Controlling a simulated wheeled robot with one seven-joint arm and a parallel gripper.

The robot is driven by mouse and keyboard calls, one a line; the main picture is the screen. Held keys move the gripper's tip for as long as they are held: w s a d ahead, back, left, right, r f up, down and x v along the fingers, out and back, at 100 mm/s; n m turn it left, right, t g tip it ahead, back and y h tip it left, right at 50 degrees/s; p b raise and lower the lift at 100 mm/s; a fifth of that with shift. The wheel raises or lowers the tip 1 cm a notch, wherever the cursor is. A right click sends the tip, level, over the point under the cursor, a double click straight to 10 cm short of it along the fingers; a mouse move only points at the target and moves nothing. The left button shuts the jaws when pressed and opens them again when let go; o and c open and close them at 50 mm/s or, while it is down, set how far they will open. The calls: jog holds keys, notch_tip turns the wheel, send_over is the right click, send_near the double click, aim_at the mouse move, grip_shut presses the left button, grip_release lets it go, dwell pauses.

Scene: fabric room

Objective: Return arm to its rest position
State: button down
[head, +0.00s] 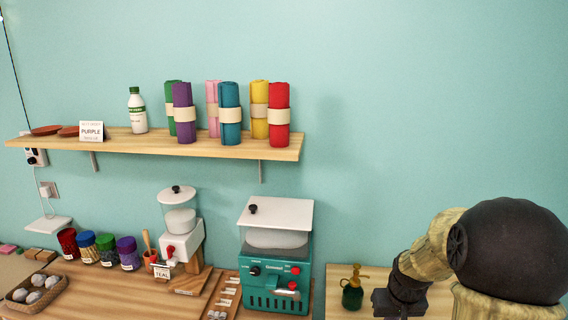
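My arm shows at the right edge of the head view, with a big dark rounded joint and wood-patterned links. It bends down and left to a dark end, my gripper (400,303), low over the right-hand wooden table. No fingers can be made out, so I cannot tell whether it is open or shut, or whether it holds anything.
A teal machine (275,265), a white dispenser (180,228), several jars (107,250) and a basket (35,304) stand left. Fabric rolls (230,105) stand on the wall shelf (220,150). The wall above my arm is clear.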

jog(key=s+a, duration=1)
jog(key=s, duration=0.4)
jog(key=shift+a+r+n, duration=0.3)
jog(key=shift+r+n, duration=0.1)
jog(key=shift+r, duration=0.05)
